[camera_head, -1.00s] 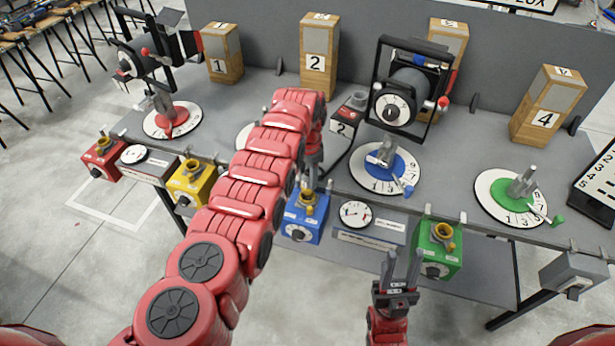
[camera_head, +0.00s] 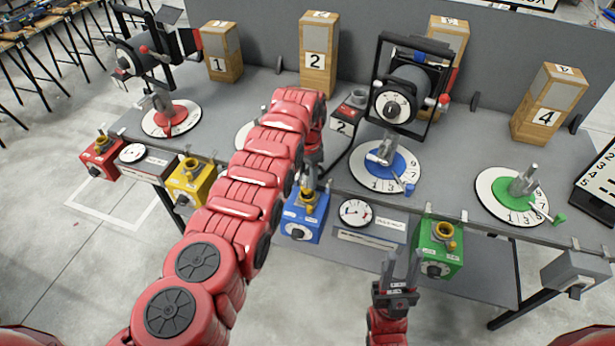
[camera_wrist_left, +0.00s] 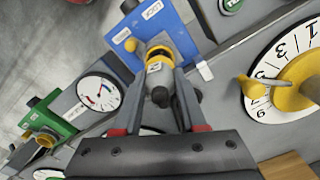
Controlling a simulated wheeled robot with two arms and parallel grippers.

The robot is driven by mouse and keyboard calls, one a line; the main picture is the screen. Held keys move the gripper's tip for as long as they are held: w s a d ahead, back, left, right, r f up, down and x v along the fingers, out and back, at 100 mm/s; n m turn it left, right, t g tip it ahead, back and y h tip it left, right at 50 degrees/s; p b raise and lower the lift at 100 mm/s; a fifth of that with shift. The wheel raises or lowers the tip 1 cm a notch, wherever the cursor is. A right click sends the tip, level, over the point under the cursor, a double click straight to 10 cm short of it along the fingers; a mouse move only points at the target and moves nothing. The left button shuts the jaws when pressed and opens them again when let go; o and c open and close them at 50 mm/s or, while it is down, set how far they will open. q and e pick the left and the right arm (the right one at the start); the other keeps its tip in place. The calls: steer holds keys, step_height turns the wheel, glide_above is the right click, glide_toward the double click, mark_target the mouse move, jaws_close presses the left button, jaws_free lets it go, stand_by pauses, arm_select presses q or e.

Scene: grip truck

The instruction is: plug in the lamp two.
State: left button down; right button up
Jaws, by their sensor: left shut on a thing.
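Lamp two (camera_head: 405,98) is a black-framed lamp on a blue dial disc (camera_head: 376,172) on the table. The blue socket box (camera_head: 303,224) with a yellow socket hangs at the table's front edge; in the left wrist view the blue box (camera_wrist_left: 178,22) shows at the top. My left gripper (camera_wrist_left: 163,70) is shut on a dark plug (camera_wrist_left: 160,95), right at the box's yellow socket (camera_wrist_left: 159,48). I cannot tell how deep the plug sits. In the head view my left arm hides much of this gripper. My right gripper (camera_head: 403,264) is open and empty, in front of the table.
Red (camera_head: 101,159), yellow (camera_head: 191,182) and green (camera_head: 438,248) socket boxes hang along the front edge. A gauge (camera_head: 355,212) stands beside the blue box. A numbered wooden block (camera_head: 317,62) stands at the back. Another lamp (camera_head: 150,60) is at the left.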

mark_target(307, 185)
arm_select(q)
steer(key=shift+f+b, duration=1.6)
steer(key=shift+b, duration=0.05)
stand_by(0.3)
steer(key=shift+c, duration=0.3)
jaws_free()
steer(key=shift+r, duration=0.1)
steer(key=shift+r+p, duration=2.2)
steer(key=shift+r, duration=0.25)
steer(key=shift+s+f, duration=0.1)
